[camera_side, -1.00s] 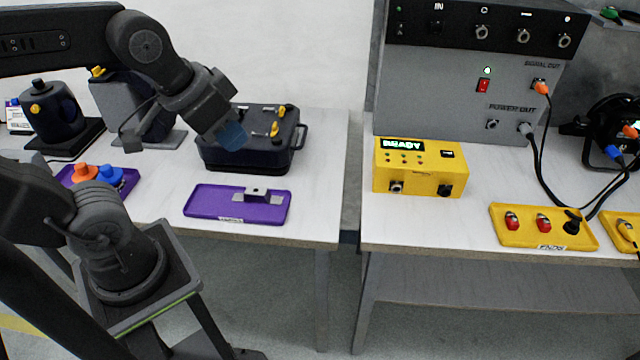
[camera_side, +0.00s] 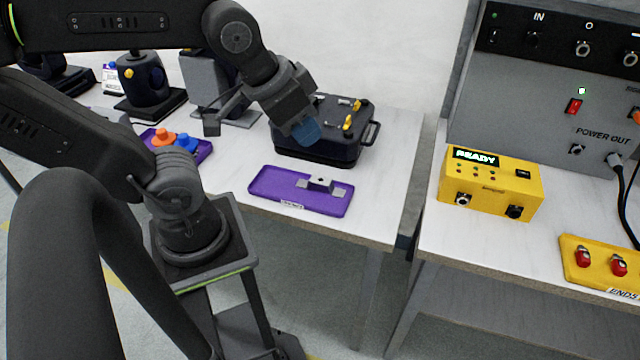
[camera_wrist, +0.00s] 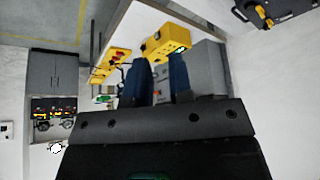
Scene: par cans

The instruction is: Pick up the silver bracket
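The silver bracket (camera_side: 320,184) lies on the purple tray (camera_side: 270,183) near the front edge of the left table. It has a raised middle block with a dark hole and a flat foot on each side. My gripper (camera_side: 306,133) is in the air above and behind the tray, apart from the bracket, in front of the dark case in the side view. In the wrist view, the two blue fingers of my gripper (camera_wrist: 160,75) stand apart with nothing held between them. The bracket does not show in the wrist view.
A dark case (camera_side: 345,150) with yellow latches stands behind the tray. Another purple tray (camera_side: 205,150) with orange and blue knobs is to the left. A yellow box (camera_side: 490,190) reading READY is on the right table, across a gap. White tabletop is clear around the bracket's tray.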

